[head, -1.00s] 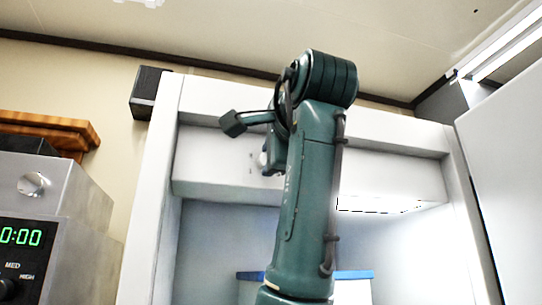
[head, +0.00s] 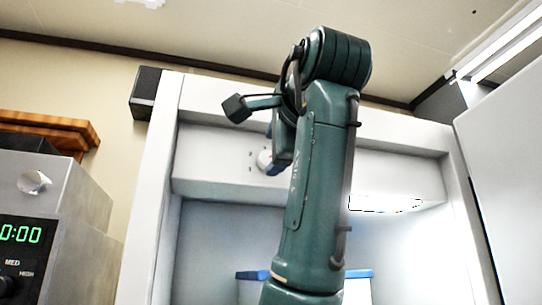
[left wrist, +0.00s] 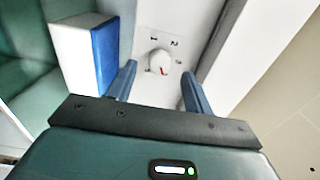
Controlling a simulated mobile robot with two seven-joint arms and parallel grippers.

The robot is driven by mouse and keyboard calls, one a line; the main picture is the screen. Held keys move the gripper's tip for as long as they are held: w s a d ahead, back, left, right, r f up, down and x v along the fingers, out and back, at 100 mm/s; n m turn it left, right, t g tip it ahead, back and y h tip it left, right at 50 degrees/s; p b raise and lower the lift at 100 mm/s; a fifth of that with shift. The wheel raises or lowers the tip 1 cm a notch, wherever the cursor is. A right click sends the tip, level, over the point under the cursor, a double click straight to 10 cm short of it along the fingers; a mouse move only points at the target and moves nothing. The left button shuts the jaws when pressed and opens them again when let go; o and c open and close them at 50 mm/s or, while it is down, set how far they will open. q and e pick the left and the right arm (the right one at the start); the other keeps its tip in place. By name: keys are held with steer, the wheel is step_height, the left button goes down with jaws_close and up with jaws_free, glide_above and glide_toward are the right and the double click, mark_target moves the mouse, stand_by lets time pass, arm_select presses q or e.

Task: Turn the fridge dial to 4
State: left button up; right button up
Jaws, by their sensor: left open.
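The fridge dial (head: 264,160) is a small round white knob on the white panel across the top inside the fridge (head: 320,170). My left arm partly covers that panel in the head view. In the left wrist view the dial (left wrist: 158,61) shows a red pointer mark, with the numbers 1 and 2 printed above it; other numbers are too small to read. My left gripper (left wrist: 160,72) is open, with its two blue fingers on either side of the dial in the picture. I cannot tell whether they touch it. My right gripper is in neither view.
The fridge door (head: 510,170) stands open at the right. A blue-lidded white container (head: 250,288) is inside, partly behind my arm; a blue and white block (left wrist: 75,50) shows beside the left finger. A microwave-like appliance (head: 60,225) reading 0:00 stands at the left.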

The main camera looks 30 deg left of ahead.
arm_select(q)
steer(key=b+v, duration=0.1)
steer(key=v, duration=0.9)
steer(key=shift+s+d+b, duration=0.15)
steer(key=shift+s+b, duration=0.05)
steer(key=shift+b, duration=0.2)
